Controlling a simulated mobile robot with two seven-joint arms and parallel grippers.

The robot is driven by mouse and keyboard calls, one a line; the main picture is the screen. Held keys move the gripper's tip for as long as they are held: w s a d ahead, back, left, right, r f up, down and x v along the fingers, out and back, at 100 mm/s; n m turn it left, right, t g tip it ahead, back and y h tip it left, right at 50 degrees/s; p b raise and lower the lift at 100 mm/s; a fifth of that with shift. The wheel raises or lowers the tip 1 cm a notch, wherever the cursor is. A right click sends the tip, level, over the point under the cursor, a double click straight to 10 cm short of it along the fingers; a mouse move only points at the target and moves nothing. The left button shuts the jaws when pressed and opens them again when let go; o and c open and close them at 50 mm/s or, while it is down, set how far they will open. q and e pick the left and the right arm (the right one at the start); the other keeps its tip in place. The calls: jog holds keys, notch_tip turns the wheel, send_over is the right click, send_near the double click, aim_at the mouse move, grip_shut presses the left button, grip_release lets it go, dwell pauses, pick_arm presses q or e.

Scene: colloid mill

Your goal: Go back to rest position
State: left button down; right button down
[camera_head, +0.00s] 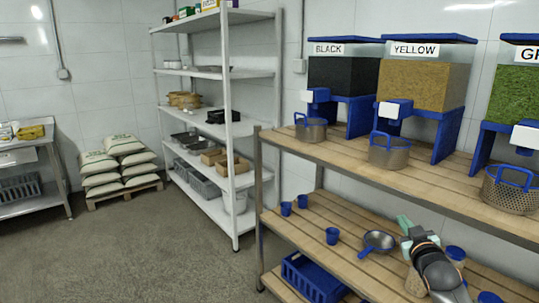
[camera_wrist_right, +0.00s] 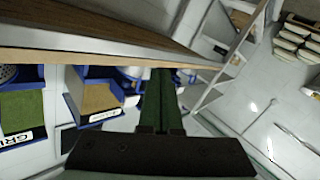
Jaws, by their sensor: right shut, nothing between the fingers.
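My right gripper (camera_head: 404,222) shows at the lower right of the head view, over the lower shelf board of the wooden rack. Its green fingers are together and hold nothing. In the right wrist view the dark green fingers (camera_wrist_right: 162,105) stand side by side, closed, with the wooden shelf edge (camera_wrist_right: 110,57) crossing behind their tips. A small pan (camera_head: 378,242) lies on the lower shelf just left of the gripper in the head view. My left gripper is not in view.
The upper board (camera_head: 345,152) of the rack lies behind and above the gripper and carries metal baskets (camera_head: 389,153) under the dispensers (camera_head: 423,84). Blue cups (camera_head: 332,236) and a blue crate (camera_head: 312,279) are lower left of it. The floor (camera_head: 150,240) at left is clear.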

jog(key=s+a+f+g+y, duration=0.1)
jog(key=s+a+f, duration=0.2)
jog(key=s+f, duration=0.3)
jog(key=s+a+f+n+g+y, duration=0.1)
jog(key=s+a+f, duration=0.35)
jog(key=f, duration=0.45)
jog(key=s+a+f+g+y, duration=0.1)
jog(key=s+a+f+g, duration=0.15)
jog(key=s+f, duration=0.35)
jog(key=s+a+f+g, duration=0.1)
jog(key=s+a+f, duration=0.2)
jog(key=s, duration=0.5)
jog(key=s+a+f+g+y, duration=0.1)
jog(key=s+a+f, duration=0.2)
jog(key=s, duration=0.5)
jog(key=s+a+f+m+g, duration=0.1)
jog(key=s+a+f, duration=0.2)
jog(key=s+f, duration=0.2)
jog(key=s, duration=0.3)
jog(key=shift+s+f, duration=0.3)
